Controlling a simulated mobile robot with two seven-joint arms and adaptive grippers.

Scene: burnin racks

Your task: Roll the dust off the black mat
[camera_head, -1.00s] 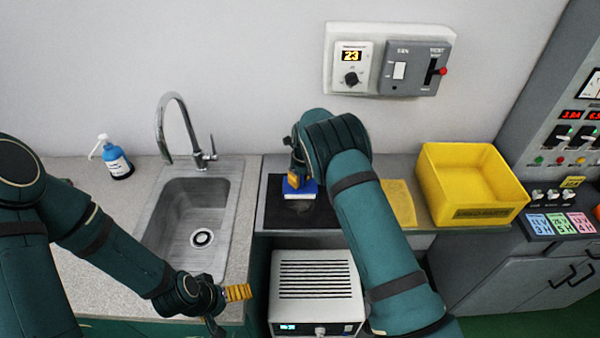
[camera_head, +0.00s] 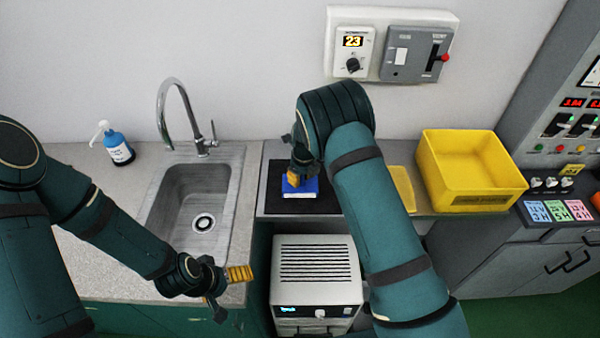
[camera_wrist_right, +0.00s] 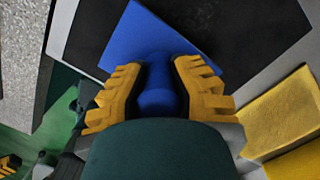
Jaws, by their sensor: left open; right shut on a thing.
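The black mat (camera_head: 325,199) lies on the counter between the sink and the yellow bin. It also shows in the right wrist view (camera_wrist_right: 250,30). My right gripper (camera_head: 297,172) is shut on the blue handle of a blue roller tool (camera_head: 300,188). The tool has a pale lower edge and is over the mat; I cannot tell if it touches. In the right wrist view, the yellow fingers (camera_wrist_right: 158,95) close around the handle, with the wide blue head (camera_wrist_right: 150,35) beyond. My left gripper (camera_head: 232,285) is open and empty in front of the sink. I cannot make out dust.
The sink (camera_head: 190,195) with its tall faucet is left of the mat. A blue pump bottle (camera_head: 118,150) stands behind on the left counter. The yellow bin (camera_head: 470,185) and a flat yellow piece (camera_head: 401,188) are to the right. A white vented unit (camera_head: 316,265) is below the counter edge.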

